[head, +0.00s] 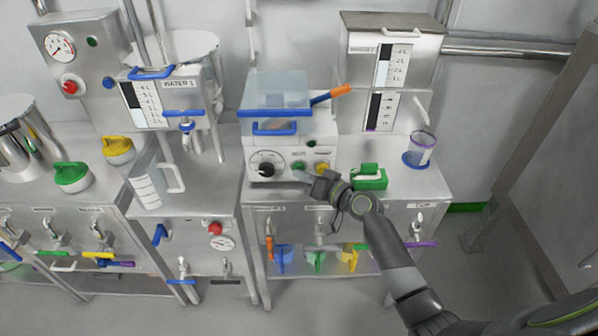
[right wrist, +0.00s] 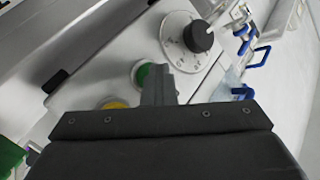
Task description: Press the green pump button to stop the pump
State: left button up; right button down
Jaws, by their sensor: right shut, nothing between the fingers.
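The green pump button (head: 298,166) is on the front panel of the machine with the clear, blue-edged lid. In the right wrist view the green button (right wrist: 143,75) is partly hidden behind my fingertips. My right gripper (head: 303,176) is shut and empty, its tips at the panel right by the button. The closed fingers (right wrist: 158,82) overlap the button's edge in the wrist view; I cannot tell whether they touch it. My left gripper is not in view.
A yellow button (head: 322,168) sits right of the green one. A black dial (head: 266,169) is to the left. An orange-ended blue handle (head: 330,95) sticks out above the machine.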

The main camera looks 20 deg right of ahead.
jog(key=s, duration=0.1)
jog(key=s+a+p, duration=0.1)
jog(key=s, duration=0.3)
jog(key=shift+s+a, duration=0.25)
jog(key=shift+a, duration=0.05)
dwell(0.4)
